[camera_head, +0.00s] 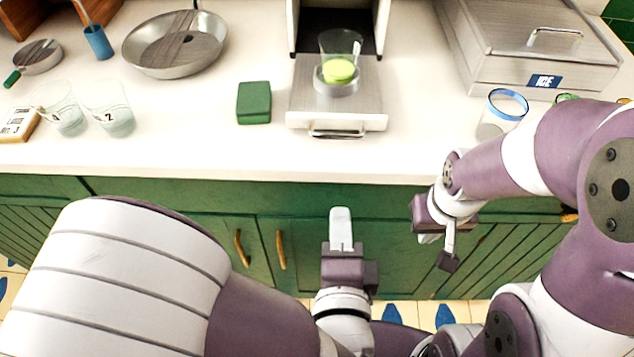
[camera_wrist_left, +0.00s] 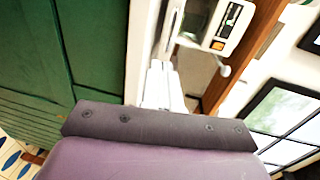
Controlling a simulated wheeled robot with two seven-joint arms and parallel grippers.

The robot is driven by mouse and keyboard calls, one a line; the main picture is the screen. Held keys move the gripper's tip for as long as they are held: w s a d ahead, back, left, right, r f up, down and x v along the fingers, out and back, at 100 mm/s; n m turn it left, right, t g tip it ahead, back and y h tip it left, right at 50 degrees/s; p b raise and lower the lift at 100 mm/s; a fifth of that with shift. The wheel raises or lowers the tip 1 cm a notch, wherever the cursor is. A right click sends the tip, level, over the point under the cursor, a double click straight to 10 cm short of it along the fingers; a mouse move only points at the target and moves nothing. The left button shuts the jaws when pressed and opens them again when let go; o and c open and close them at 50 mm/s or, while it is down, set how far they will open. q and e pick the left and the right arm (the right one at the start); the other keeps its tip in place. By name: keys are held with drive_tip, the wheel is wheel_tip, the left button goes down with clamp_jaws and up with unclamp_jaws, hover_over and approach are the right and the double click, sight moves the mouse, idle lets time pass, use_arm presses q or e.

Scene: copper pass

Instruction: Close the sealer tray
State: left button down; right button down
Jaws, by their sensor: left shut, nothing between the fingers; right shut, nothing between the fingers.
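The sealer tray (camera_head: 300,110) is a silver slab on the white counter, pulled out in front of the sealer's dark opening. Its bar handle (camera_head: 337,133) is on the front edge. A clear cup (camera_head: 341,42) with something yellow-green at its bottom stands in a round holder (camera_head: 336,88) on the tray. My left gripper (camera_head: 340,212) is shut and empty, in front of the counter and below the handle, apart from it. Its white fingers also show in the left wrist view (camera_wrist_left: 160,85). My right gripper (camera_head: 436,240) is shut and empty, further right, before the cabinets.
A green block (camera_head: 254,102) lies left of the tray. A steel ICE bin (camera_head: 540,50) and a blue-rimmed jar (camera_head: 503,112) stand right. Green cabinets (camera_head: 190,215) are under the counter.

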sight(337, 168)
use_arm(q)
drive_tip(key=w+b, duration=0.1)
drive_tip(key=w, duration=0.7)
drive_tip(key=w+b, duration=0.1)
drive_tip(key=w, duration=0.3)
drive_tip(key=shift+w+a+f+b, duration=0.15)
drive_tip(key=shift+w+f+b, duration=0.2)
drive_tip(key=shift+w+r, duration=0.1)
drive_tip(key=shift+w, duration=0.4)
drive_tip(key=shift+r, duration=0.1)
